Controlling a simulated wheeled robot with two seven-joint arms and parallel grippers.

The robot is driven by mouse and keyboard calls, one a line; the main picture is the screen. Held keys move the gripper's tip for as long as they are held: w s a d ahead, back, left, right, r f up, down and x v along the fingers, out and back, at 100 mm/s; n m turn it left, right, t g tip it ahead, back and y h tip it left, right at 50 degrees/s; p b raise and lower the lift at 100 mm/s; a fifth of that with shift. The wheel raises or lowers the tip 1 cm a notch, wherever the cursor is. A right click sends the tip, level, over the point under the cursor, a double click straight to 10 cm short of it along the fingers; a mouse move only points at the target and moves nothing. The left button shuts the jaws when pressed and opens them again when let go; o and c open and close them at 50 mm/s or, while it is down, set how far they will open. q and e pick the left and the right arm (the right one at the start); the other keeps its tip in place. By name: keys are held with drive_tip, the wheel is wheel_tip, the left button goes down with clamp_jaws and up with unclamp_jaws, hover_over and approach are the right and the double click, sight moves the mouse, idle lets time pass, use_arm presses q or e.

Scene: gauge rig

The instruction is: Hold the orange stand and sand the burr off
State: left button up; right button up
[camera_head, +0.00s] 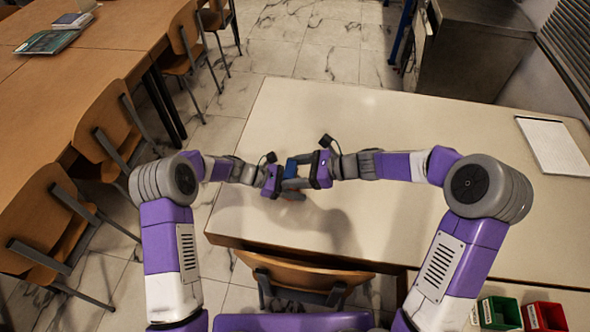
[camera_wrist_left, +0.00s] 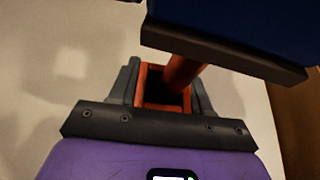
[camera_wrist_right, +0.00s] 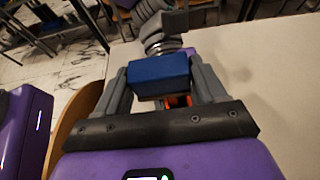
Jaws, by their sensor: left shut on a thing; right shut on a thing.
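The orange stand (camera_head: 294,196) is low over the near left part of the white table. My left gripper (camera_head: 283,189) is shut on it; the left wrist view shows its hollow base (camera_wrist_left: 141,84) between the fingers and a round post (camera_wrist_left: 182,72) leaning up. My right gripper (camera_head: 300,172) is shut on a blue block (camera_head: 291,167) with a dark grey underside. The right wrist view shows the block (camera_wrist_right: 160,70) between the fingers. In the left wrist view the block (camera_wrist_left: 250,25) covers the post's top; I cannot tell if they touch. No burr is visible.
The white table (camera_head: 430,190) is clear to the right, with a notepad (camera_head: 553,146) far right. A green bin (camera_head: 498,313) and a red bin (camera_head: 545,316) are at lower right. A chair (camera_head: 305,272) stands at the near edge.

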drive_tip(key=shift+s+f, duration=0.1)
drive_tip(key=shift+f, duration=0.25)
drive_tip(key=shift+w+d, duration=0.25)
drive_tip(key=shift+w, duration=0.6)
drive_tip(key=shift+w+d, duration=0.2)
drive_tip(key=shift+w, duration=0.6)
drive_tip(key=shift+s+a, duration=0.2)
drive_tip(key=shift+s, duration=0.65)
drive_tip(key=shift+s+a, duration=0.2)
drive_tip(key=shift+s, duration=0.6)
drive_tip(key=shift+w, duration=0.1)
use_arm(q)
drive_tip(key=shift+r, duration=0.1)
use_arm(e)
drive_tip(key=shift+w+d, duration=0.2)
drive_tip(key=shift+w, duration=0.6)
drive_tip(key=shift+w+d, duration=0.2)
drive_tip(key=shift+w, duration=0.55)
drive_tip(key=shift+s+a, duration=0.2)
drive_tip(key=shift+s, duration=0.65)
drive_tip(key=shift+s+a, duration=0.2)
drive_tip(key=shift+s, duration=0.6)
